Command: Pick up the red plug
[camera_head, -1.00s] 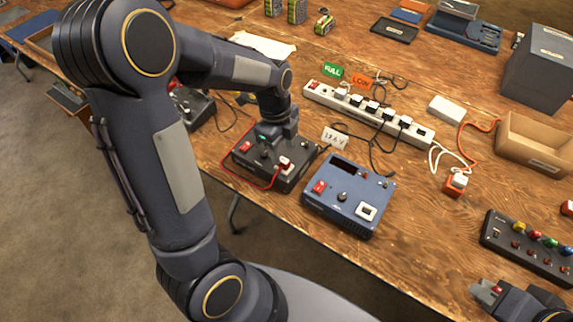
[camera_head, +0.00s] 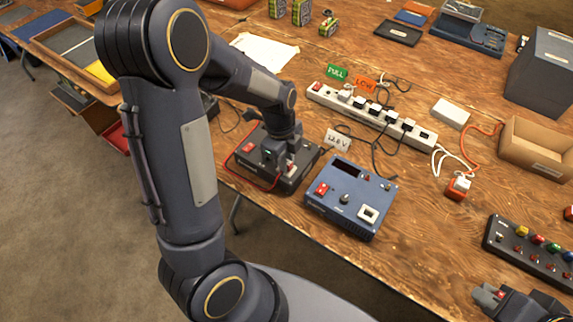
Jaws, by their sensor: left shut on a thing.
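My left gripper (camera_head: 276,158) reaches down onto the top of a black charger box (camera_head: 292,180) in the middle of the table and is shut. The thing between its fingers, taken to be the red plug, is mostly hidden by the fingers and wrist. A red cable (camera_head: 229,169) loops around the near left side of this box toward the gripper. My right gripper (camera_head: 488,294) is at the bottom right, low beside the table's front edge; I cannot tell how far its fingers are apart.
A blue meter box (camera_head: 350,195) stands close to the right of the charger box. A white power strip (camera_head: 375,117) with several plugs lies behind. An orange-red block (camera_head: 456,189) with a white plug, a cardboard box (camera_head: 535,145) and a button panel (camera_head: 530,250) are at the right.

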